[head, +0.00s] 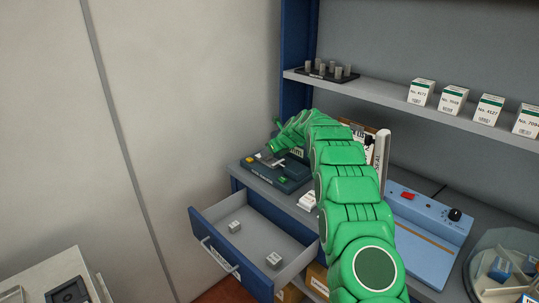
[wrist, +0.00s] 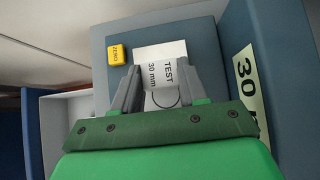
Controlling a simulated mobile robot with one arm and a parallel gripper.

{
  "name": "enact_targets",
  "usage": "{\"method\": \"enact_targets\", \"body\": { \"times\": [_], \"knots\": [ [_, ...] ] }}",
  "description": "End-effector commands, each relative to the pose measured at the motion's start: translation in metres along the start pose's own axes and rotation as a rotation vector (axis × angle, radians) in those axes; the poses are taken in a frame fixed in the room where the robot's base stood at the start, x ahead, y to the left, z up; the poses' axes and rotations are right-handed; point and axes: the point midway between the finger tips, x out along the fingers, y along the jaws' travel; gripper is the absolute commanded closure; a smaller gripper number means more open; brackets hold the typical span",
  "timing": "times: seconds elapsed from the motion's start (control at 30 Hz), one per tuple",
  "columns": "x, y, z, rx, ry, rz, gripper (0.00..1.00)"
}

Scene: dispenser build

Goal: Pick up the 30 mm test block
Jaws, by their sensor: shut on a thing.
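The 30 mm test block (wrist: 160,70) shows in the wrist view as a pale block marked "TEST 30 mm". It sits between the two grey fingers of my gripper (wrist: 165,85), which is shut on it. Behind it is a dark blue device (wrist: 195,32) with a yellow "ZERO" button (wrist: 117,54). In the head view my gripper (head: 272,158) is at this device (head: 262,173), on the counter above the open drawer. My arm partly hides that spot. I cannot tell whether the block still touches the device.
The open drawer (head: 207,214) holds two small grey blocks (head: 234,226) (head: 273,259). A light blue device (head: 428,225) stands right of my arm. The shelf (head: 390,92) above carries a dark rack (head: 327,73) and several white-green boxes (head: 421,92).

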Motion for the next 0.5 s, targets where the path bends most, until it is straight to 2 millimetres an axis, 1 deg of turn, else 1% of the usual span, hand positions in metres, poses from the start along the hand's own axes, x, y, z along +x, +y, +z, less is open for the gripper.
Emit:
{"method": "enact_targets", "body": {
  "times": [0.03, 0.17, 0.5],
  "knots": [
    [-0.004, 0.0, 0.005, -0.002, -0.003, -0.001, 1.0],
    [-0.014, -0.001, 0.015, -0.002, -0.004, -0.003, 1.0],
    [-0.035, 0.007, 0.02, -0.001, -0.005, -0.004, 1.0]
  ]
}}
